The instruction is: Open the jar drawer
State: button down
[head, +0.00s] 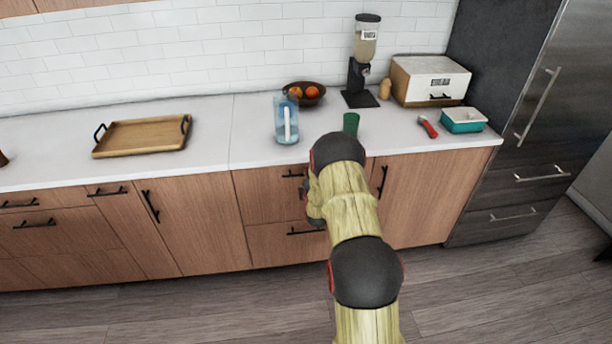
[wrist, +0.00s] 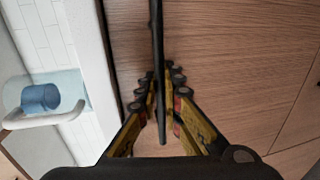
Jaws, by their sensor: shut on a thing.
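A wooden drawer front (head: 262,200) sits just below the white countertop in the head view. It fills much of the wrist view (wrist: 225,60), where it looks flush, with a dark gap along the counter edge. I see no label or jar that marks it as the jar drawer. Its black bar handle (wrist: 156,35) runs between my fingers. My gripper (wrist: 163,95) is shut on this handle. In the head view my arm hides most of the gripper and the right part of the drawer; the handle's left end (head: 292,174) shows.
A lower drawer with its own black handle (head: 306,232) is beneath. On the counter stand a blue pitcher (head: 286,120), a fruit bowl (head: 304,92), a green cup (head: 351,123) and a wooden tray (head: 142,136). The floor (head: 200,305) before the cabinets is clear.

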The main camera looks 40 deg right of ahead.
jog(key=shift+s+a+f, duration=0.1)
dwell(0.7)
jog(key=f+v, duration=0.2)
jog(key=v, duration=1.1)
jog(key=s+f+b+v, duration=0.1)
jog(key=f+v, duration=0.2)
jog(key=v, duration=1)
jog(key=shift+s+a, duration=0.25)
jog(key=shift+s, duration=0.05)
jog(key=c, duration=2)
grip_release()
jog(key=shift+r, duration=0.1)
jog(key=shift+c, duration=0.2)
jog(key=shift+o, duration=0.2)
